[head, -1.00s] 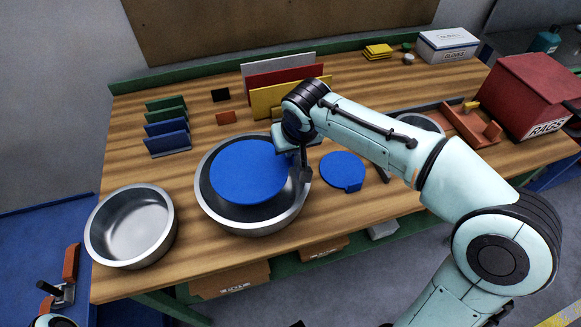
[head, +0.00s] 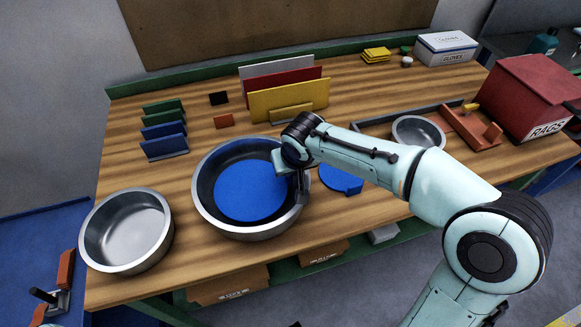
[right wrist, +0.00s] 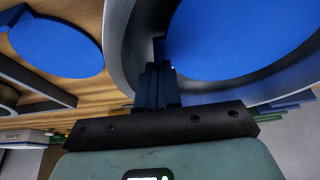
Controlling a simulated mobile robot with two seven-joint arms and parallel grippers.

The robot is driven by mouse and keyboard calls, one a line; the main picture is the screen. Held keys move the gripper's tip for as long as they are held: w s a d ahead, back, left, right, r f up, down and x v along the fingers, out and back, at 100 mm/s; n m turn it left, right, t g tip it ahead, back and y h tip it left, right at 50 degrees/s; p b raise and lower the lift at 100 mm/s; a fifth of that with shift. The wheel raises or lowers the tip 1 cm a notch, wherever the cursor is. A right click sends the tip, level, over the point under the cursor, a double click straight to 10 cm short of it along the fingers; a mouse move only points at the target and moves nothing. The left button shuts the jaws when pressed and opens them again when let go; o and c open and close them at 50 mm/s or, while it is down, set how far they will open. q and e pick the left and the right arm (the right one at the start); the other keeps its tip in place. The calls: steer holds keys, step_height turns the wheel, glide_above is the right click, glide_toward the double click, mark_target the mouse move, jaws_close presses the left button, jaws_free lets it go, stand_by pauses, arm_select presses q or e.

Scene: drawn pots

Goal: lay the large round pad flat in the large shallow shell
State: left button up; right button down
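The large round blue pad (head: 250,191) is inside the large shallow metal shell (head: 205,213), below its rim and looking roughly level. I cannot tell if it rests on the bottom all round. My right gripper (head: 303,190) is at the shell's right side, pointing down. In the right wrist view its fingers (right wrist: 158,80) are close together at the edge of the pad (right wrist: 235,40), beside the shell wall (right wrist: 128,45); they appear shut on the pad's edge. The gripped part is hidden. My left gripper is not in view.
A smaller blue pad (head: 340,181) lies right of the shell, partly behind my arm. A medium metal shell (head: 125,232) stands at left, a small one (head: 418,132) at right. Upright panels (head: 290,99) and small racked plates (head: 165,143) stand behind. A red bin (head: 528,95) is far right.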

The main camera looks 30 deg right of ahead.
steer(key=shift+f+b, duration=0.3)
steer(key=shift+f, duration=0.1)
steer(key=c, duration=1.6)
jaws_free()
steer(key=shift+r, duration=0.1)
steer(key=shift+r+p, duration=0.25)
steer(key=shift+p, duration=0.05)
steer(key=p+v, duration=0.1)
steer(key=v, duration=1.1)
steer(key=shift+r+p, duration=0.3)
steer(key=shift+p, duration=0.1)
